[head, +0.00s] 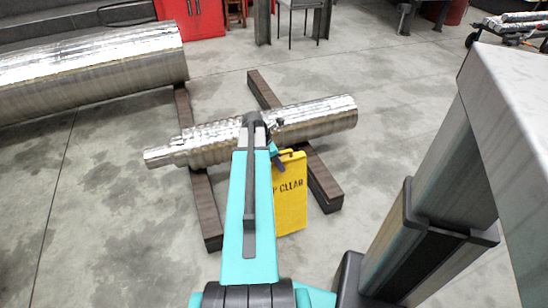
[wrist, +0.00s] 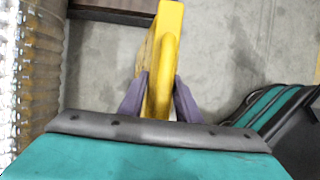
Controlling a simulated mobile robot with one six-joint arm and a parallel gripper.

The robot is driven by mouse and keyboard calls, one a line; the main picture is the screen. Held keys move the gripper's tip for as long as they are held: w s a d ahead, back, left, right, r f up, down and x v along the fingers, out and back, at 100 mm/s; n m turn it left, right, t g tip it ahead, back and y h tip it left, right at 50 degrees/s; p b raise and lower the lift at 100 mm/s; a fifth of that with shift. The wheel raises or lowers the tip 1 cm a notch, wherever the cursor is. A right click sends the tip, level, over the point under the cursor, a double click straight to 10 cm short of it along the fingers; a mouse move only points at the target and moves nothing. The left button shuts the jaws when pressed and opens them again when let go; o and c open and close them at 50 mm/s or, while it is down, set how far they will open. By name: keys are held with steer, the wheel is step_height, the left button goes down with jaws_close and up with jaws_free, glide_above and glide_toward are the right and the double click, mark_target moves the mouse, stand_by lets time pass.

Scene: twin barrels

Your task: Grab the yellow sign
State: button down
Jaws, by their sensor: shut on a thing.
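The yellow sign (head: 290,200) stands upright beside my arm in the head view, with dark lettering of which "CLEAR" is readable. Its left part is hidden behind my arm. In the wrist view the sign (wrist: 162,60) shows edge-on between the two fingers. My gripper (wrist: 158,88) is shut on the sign, one dark finger on each side. In the head view my gripper (head: 282,158) is at the sign's top edge, partly hidden by the arm. Whether the sign touches the floor is not clear.
A stepped metal shaft (head: 318,117) lies on dark wooden beams (head: 205,205) just behind the sign. A large metal cylinder (head: 90,72) lies at left. A red cabinet (head: 193,17) stands at the back. Open concrete floor shows at lower left.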

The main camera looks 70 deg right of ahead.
steer(key=s+a+r+p, duration=0.1)
steer(key=s+a, duration=0.4)
steer(key=s, duration=0.1)
steer(key=shift+s+a, duration=0.25)
steer(key=shift+s, duration=0.1)
steer(key=shift+p, duration=0.3)
stand_by(0.4)
